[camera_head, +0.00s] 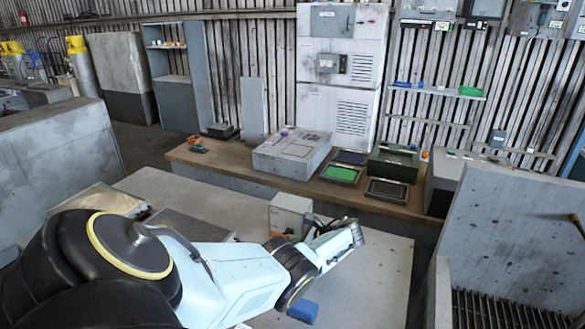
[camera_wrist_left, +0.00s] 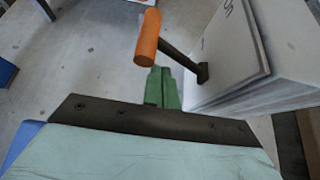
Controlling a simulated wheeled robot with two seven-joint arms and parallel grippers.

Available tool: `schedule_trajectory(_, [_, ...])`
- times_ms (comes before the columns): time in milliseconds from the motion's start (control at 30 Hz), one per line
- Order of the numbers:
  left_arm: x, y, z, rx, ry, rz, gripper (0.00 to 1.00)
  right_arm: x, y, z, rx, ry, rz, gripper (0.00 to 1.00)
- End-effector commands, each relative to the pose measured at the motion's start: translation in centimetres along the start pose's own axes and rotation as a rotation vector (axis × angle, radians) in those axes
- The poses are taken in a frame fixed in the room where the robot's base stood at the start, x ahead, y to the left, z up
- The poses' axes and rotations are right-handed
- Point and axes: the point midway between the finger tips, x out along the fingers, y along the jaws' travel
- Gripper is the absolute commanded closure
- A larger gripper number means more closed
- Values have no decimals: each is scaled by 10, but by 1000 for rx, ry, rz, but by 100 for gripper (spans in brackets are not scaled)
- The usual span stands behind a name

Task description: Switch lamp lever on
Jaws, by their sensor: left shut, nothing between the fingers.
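The lever has an orange cylindrical handle (camera_wrist_left: 148,38) on a dark shaft (camera_wrist_left: 180,57). The shaft joins the side of a pale grey box (camera_wrist_left: 235,45) in the left wrist view. In the head view the box (camera_head: 290,210) stands on the near table, partly behind my left arm. My left gripper (camera_wrist_left: 163,88) shows green fingers closed together with nothing between them. In the wrist view the fingertips appear just below the orange handle, beside the box; whether they touch the lever I cannot tell. My right gripper is not in view.
A blue object (camera_head: 303,312) lies near the table's front. The pale table top (camera_head: 375,265) is clear right of my left arm. Behind it, a wooden bench (camera_head: 240,167) holds a grey housing (camera_head: 290,153), trays and a dark green box (camera_head: 393,163). A grey partition (camera_head: 510,230) stands at right.

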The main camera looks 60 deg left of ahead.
Motion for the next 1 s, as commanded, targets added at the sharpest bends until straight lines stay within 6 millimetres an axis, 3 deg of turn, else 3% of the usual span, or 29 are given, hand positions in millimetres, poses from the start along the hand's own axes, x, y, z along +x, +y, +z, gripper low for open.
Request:
schedule_trajectory(567, [-6, -2, 9, 121, 0, 73, 100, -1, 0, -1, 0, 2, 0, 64])
schedule_trajectory(1000, [-8, -4, 13, 117, 0, 70, 100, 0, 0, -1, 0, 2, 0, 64])
